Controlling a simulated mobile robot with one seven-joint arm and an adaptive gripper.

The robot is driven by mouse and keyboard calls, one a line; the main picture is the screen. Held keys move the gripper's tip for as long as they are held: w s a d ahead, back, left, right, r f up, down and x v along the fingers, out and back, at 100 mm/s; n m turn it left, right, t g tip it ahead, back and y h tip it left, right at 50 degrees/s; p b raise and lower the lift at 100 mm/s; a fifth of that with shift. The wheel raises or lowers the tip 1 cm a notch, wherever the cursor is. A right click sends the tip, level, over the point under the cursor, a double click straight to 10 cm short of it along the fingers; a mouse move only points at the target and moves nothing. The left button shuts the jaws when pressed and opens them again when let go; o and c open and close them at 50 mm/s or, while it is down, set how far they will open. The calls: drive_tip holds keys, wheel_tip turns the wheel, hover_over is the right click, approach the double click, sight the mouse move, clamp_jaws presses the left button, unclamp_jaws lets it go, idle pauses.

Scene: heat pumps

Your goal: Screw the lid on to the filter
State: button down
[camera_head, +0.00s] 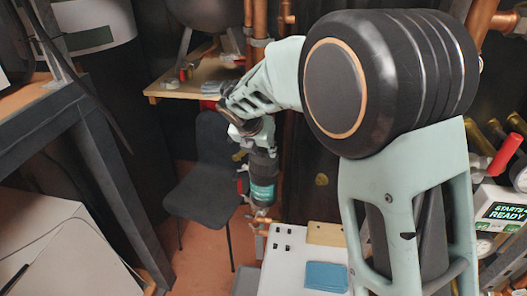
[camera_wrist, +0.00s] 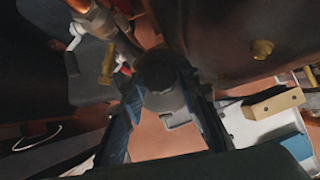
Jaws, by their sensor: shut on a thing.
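In the head view my gripper (camera_head: 250,132) points down at the end of my arm, beside the copper pipes. Directly below it is a dark upright cylinder with a teal, lettered band, which appears to be the filter (camera_head: 262,188). In the wrist view my gripper (camera_wrist: 162,92) has its two fingers on either side of a dark round piece, which looks like the lid (camera_wrist: 160,73), and is shut on it. Shadow hides whether the lid and the filter touch and how the threads sit.
Copper pipes (camera_head: 260,22) rise behind the gripper. A dark chair (camera_head: 205,180) stands to the left. A white table (camera_head: 285,265) in front holds a wooden block (camera_head: 325,234) and blue cards (camera_head: 325,276). A red-handled valve (camera_head: 507,153) is at the right.

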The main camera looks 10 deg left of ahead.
drive_tip(key=shift+r+m+h, duration=0.1)
drive_tip(key=shift+m+h, duration=0.4)
drive_tip(key=shift+m, duration=0.4)
drive_tip(key=shift+a+p, duration=0.1)
drive_tip(key=shift+p, duration=0.2)
drive_tip(key=shift+w+a+r+m+g+h+p, duration=0.1)
drive_tip(key=shift+m+g+h+p, duration=0.05)
drive_tip(key=shift+m+h+p, duration=0.3)
drive_tip(key=shift+r+m+g+h+p, duration=0.15)
drive_tip(key=shift+m+p, duration=0.1)
drive_tip(key=shift+m, duration=0.3)
drive_tip(key=shift+f+m+h+p, duration=0.2)
drive_tip(key=shift+m+h+p, duration=0.2)
drive_tip(key=shift+m+p, duration=0.25)
drive_tip(key=shift+w+r+m+p, duration=0.1)
drive_tip(key=shift+m+p, duration=0.15)
drive_tip(key=shift+p, duration=0.05)
drive_tip(key=shift+a+m+g+h+p, duration=0.1)
drive_tip(key=shift+m+g+h+p, duration=0.25)
drive_tip(key=shift+m+p, duration=0.3)
drive_tip(key=shift+m+p, duration=0.25)
drive_tip(key=shift+p, duration=0.15)
drive_tip(key=shift+w+m+g+h+p, duration=0.1)
drive_tip(key=shift+m+g+h+p, duration=0.35)
drive_tip(key=shift+m+p, duration=0.2)
